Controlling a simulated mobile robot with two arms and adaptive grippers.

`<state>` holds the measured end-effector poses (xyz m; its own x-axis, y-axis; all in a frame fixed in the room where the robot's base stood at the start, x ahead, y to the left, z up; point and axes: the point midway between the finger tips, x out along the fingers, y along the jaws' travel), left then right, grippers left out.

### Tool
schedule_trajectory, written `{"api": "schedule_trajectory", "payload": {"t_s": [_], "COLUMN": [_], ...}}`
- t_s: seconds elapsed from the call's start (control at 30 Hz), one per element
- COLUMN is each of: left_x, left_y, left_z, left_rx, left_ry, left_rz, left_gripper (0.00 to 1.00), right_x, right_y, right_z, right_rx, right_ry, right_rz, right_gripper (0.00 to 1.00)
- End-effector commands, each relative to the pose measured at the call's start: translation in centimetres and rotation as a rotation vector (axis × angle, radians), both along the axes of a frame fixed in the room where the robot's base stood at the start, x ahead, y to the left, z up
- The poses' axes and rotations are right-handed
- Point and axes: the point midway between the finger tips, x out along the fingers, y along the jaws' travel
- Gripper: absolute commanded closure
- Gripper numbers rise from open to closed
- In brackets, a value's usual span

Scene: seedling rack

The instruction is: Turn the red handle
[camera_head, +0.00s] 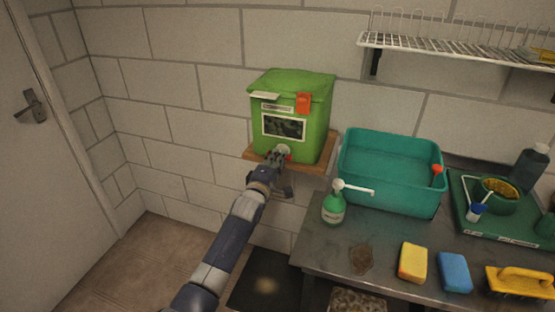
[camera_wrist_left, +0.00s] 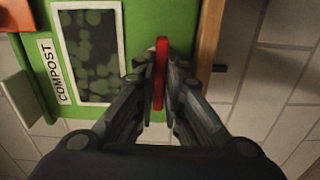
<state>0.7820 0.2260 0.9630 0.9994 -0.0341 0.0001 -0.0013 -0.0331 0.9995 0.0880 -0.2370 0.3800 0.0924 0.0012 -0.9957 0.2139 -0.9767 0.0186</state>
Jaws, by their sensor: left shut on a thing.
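The red handle (camera_wrist_left: 161,75) shows in the left wrist view as a narrow red bar between the fingers of my left gripper (camera_wrist_left: 162,95). The fingers are closed on it from both sides. In the head view my left gripper (camera_head: 277,158) is at the lower front of the green compost bin (camera_head: 318,115), and only a small bit of red (camera_head: 288,155) shows beside it. The bin also fills the upper part of the left wrist view (camera_wrist_left: 140,20). My right gripper is not in view.
The bin stands on a wooden shelf (camera_head: 312,168) on the block wall. A wire rack (camera_head: 450,45) hangs above. A door (camera_head: 50,180) is at left.

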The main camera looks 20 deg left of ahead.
Motion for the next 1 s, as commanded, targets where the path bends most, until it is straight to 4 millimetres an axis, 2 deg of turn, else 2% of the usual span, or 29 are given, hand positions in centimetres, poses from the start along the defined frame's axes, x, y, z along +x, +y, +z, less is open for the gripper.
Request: {"api": "schedule_trajectory", "payload": {"t_s": [0.27,1.0], "left_x": [0.01,0.02], "left_y": [0.01,0.01], "left_z": [0.03,0.07], "left_rx": [0.159,0.855], "left_ry": [-0.005,-0.030], "left_rz": [0.000,0.001], "left_gripper": [1.00,1.00], "right_x": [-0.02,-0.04], "right_y": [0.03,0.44], "right_z": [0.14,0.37], "right_rx": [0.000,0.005], "right_ry": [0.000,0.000], "right_rz": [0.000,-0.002], "right_gripper": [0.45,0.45]}}
